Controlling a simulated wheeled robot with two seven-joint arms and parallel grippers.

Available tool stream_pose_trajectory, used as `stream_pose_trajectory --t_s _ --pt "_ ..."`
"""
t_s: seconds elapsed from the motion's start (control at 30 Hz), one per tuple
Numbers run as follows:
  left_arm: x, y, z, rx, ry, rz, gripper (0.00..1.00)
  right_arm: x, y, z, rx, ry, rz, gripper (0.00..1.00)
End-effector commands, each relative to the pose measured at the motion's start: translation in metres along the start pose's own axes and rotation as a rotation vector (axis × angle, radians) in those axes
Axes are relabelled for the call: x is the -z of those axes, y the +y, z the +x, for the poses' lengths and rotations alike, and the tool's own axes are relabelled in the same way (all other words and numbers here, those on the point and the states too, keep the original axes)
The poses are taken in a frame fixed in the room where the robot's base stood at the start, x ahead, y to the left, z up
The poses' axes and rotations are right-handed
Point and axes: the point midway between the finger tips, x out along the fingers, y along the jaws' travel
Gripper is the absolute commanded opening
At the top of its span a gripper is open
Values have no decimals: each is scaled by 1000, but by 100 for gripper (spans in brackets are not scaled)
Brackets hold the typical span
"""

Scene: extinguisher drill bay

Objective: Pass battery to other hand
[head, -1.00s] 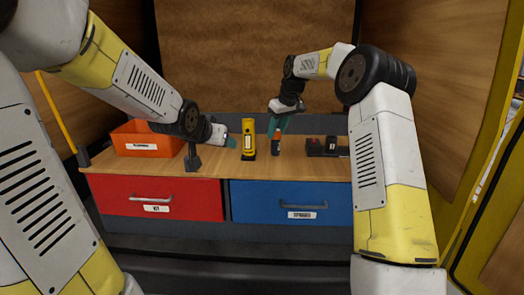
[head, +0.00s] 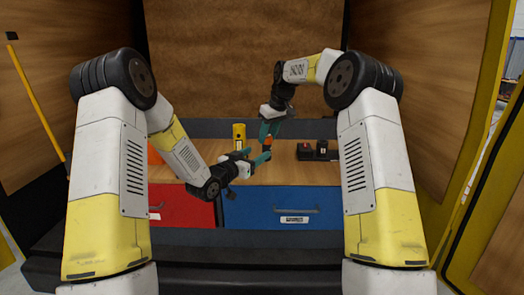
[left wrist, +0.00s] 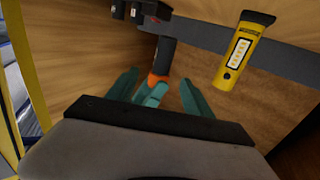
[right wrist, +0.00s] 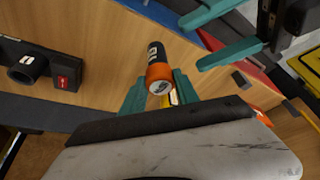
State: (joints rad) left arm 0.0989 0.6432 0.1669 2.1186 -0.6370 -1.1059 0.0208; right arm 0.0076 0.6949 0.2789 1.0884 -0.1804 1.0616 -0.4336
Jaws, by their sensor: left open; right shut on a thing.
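The battery (head: 267,142) is a dark cylinder with an orange end. It also shows in the left wrist view (left wrist: 164,58) and the right wrist view (right wrist: 156,64). My right gripper (head: 268,131) points down and is shut on its orange end, holding it above the bench; its fingers flank that end in the right wrist view. My left gripper (head: 256,155) is open and empty close to the battery, coming from the left. In the left wrist view the battery and the right fingers appear between and beyond the left fingertips; I cannot tell if they touch.
A yellow work light (head: 239,133) stands on the bench behind the left gripper. A black charger (head: 318,150) sits to the right. An orange bin (head: 155,156) is partly hidden by my left arm. Red (head: 182,208) and blue (head: 265,203) drawers are below.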

Motion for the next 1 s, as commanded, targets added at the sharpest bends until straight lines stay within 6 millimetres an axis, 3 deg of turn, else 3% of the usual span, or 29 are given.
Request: stream_pose_trajectory --t_s 0.5,0.7,1.0 --pt "0 1 91 -1 0 1 60 0 0 0 0 1 0 0" --pt "0 0 108 0 -2 0 60 0 0 0 0 1 0 0" --pt "0 0 111 1 -2 0 60 0 0 0 0 1 0 0"
